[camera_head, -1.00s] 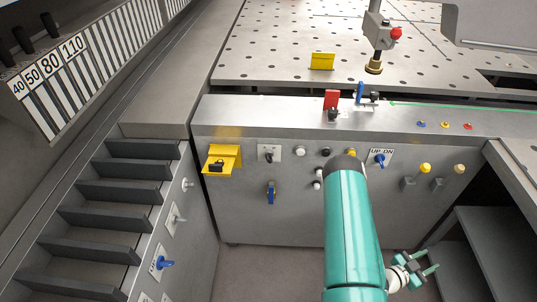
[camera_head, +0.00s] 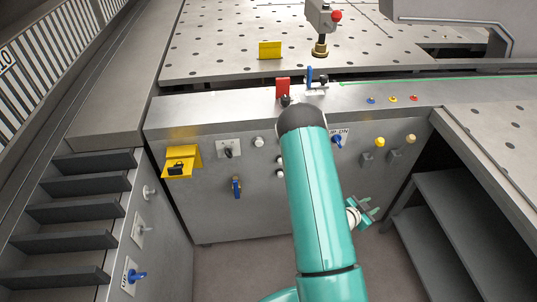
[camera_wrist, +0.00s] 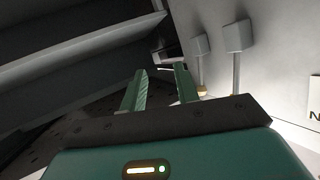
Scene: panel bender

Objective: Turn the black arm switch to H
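Several black switches show on the grey panel in the head view, and I cannot make out an H by any. One black lever switch (camera_head: 228,149) sits on a white plate at the panel's upper left. Another black switch (camera_head: 177,169) sits in a yellow bracket at the far left. A small black knob (camera_head: 285,100) is by a red plate on the ledge. My gripper (camera_head: 369,210) is low in front of the panel's right side, apart from these switches. In the wrist view my gripper (camera_wrist: 161,82) is open and empty, its two green fingers apart.
Grey boxes (camera_wrist: 237,36) on stems show in the wrist view. Dark shelves (camera_head: 465,200) stand right; grey slats (camera_head: 75,210) stand left. Floor before the panel is clear.

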